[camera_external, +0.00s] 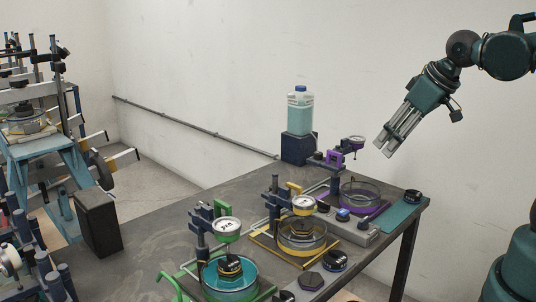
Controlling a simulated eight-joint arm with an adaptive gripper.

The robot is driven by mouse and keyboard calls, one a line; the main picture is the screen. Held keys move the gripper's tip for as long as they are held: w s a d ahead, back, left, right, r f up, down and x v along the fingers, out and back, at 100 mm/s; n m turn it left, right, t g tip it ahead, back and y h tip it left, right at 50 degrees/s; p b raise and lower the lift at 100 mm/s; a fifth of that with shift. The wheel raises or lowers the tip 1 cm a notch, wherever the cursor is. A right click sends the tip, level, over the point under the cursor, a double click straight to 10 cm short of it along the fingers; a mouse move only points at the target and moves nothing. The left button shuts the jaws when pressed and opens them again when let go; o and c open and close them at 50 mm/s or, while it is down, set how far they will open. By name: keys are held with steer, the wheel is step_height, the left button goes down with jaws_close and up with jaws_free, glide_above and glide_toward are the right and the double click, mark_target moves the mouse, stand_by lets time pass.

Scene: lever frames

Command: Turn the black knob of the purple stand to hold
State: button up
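The purple stand (348,150) is at the far right part of the dark table. Its gauge head sits on an arm above a round glass dish (361,194) on a purple base (377,210). A dark round knob (343,215) sits on a grey strip in front of this base. Another black round piece (412,196) is on a teal plate to the right. I cannot tell which is the stand's knob, and the markings are too small to read. My gripper (385,148) hangs in the air, right of and near the height of the gauge, pointing down-left, touching nothing. Its finger gap is unclear.
A yellow stand (262,243) and a green stand (185,283) with gauges and dishes are nearer on the table. A bottle (300,112) stands on a dark blue block (298,148) behind. Dark discs lie at the front edge. Air around my gripper is clear.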

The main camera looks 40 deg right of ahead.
steer(key=w+r+n+g+p, duration=0.1)
steer(key=w+r+g+p, duration=0.15)
steer(key=w, duration=0.45)
steer(key=n+g+p, duration=0.2)
steer(key=g+p, duration=0.2)
steer(key=p, duration=0.2)
glide_above(317, 152)
steer(key=shift+s+f, duration=0.1)
steer(key=shift+f, duration=2.75)
steer(key=shift+f, duration=3.9)
steer(key=c, duration=0.9)
